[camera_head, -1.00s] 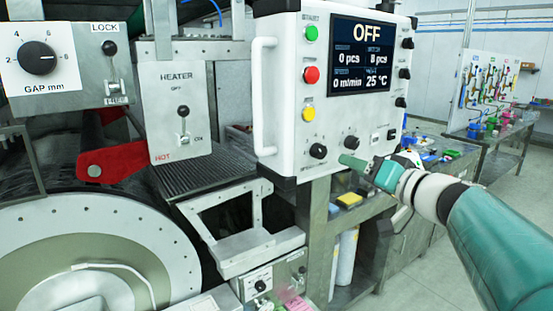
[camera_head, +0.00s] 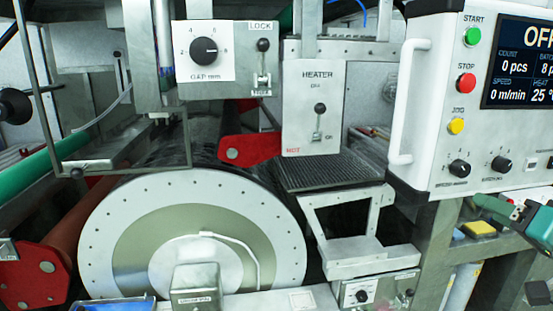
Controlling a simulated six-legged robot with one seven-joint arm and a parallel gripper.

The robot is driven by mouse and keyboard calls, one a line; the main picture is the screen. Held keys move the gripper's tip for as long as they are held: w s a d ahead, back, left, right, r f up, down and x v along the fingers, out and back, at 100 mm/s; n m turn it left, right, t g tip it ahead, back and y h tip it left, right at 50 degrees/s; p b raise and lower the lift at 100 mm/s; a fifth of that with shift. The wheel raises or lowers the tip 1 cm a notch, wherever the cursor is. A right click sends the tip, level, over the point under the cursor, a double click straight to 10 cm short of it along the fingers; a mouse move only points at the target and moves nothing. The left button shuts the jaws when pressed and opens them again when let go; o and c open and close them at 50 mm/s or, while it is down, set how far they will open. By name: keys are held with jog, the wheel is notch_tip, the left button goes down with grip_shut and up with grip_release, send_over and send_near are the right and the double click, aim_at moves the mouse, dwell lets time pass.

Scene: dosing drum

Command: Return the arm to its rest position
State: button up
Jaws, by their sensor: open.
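My gripper (camera_head: 497,209) is at the right edge, just below the white control panel (camera_head: 440,110). Its green fingers point left, beneath the panel's lower knobs. I see nothing held in it. The gap between the fingers is small in this view. Only a short teal piece of my arm shows behind it, and the rest is out of frame. The panel's display reads OFF, partly cut off at the right edge.
A large drum end (camera_head: 190,245) fills the lower middle. A heater box (camera_head: 318,110) and a gap dial plate (camera_head: 207,51) hang above it. A metal bracket (camera_head: 350,240) and a shelf with a yellow block (camera_head: 478,229) lie below the panel.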

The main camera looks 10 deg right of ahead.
jog(key=w+a+f+n+g+y, duration=0.1)
jog(key=a+f+g+y, duration=0.2)
jog(key=a, duration=0.5)
jog(key=w+a+f+n+g, duration=0.1)
jog(key=a+f+n+g, duration=0.15)
jog(key=a+f, duration=0.4)
jog(key=s+a+f+n+g+h, duration=0.2)
jog(key=s+a+f+g+h, duration=0.2)
jog(key=a+f, duration=0.6)
jog(key=shift+s+a+f+n+g, duration=0.35)
jog(key=shift+s+a+g, duration=0.3)
jog(key=shift+s+a, duration=0.55)
jog(key=shift+d, duration=0.15)
